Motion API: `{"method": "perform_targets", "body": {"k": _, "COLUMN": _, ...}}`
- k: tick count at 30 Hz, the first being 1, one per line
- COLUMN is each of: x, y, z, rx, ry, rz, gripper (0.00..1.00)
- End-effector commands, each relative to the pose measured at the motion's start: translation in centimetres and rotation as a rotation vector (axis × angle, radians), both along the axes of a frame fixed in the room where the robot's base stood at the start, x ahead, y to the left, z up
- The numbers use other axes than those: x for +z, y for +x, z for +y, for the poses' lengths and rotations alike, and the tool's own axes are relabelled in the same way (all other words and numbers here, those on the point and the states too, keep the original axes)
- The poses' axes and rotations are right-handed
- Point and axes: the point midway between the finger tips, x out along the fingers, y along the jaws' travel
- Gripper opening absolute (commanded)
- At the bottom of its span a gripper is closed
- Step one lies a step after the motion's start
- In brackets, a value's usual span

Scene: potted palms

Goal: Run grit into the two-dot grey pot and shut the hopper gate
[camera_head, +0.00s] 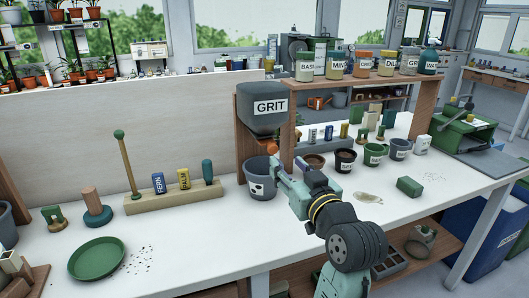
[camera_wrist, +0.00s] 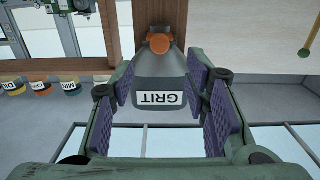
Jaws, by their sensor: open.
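The grey hopper (camera_head: 262,122) labelled GRIT is mounted on a wooden frame in the head view. Its orange gate part (camera_head: 271,149) is at the bottom outlet. A grey pot (camera_head: 260,182) with dark dots on a white patch stands on the bench below the outlet. My gripper (camera_head: 281,163) is just right of the pot, close to the orange part. In the wrist view my gripper (camera_wrist: 162,80) is open and empty, its purple pads apart, with the hopper (camera_wrist: 160,75) upside down between them. The orange part (camera_wrist: 160,46) lies beyond the pads. The pot's inside is mostly hidden.
A wooden post (camera_head: 248,150) stands beside the hopper. Several small pots, including a green one (camera_head: 375,154), stand to the right. A block (camera_head: 174,195) with a tall dowel and packets and a green saucer (camera_head: 97,258) lie left.

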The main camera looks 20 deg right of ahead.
Motion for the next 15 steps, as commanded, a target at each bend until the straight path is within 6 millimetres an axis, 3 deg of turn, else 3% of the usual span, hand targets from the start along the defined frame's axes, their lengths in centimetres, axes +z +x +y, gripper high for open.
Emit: {"method": "perform_targets", "body": {"k": 15, "x": 0.3, "y": 8.7, "z": 0.4, "rx": 0.002, "ry": 0.0, "rz": 0.0, "gripper": 0.42}}
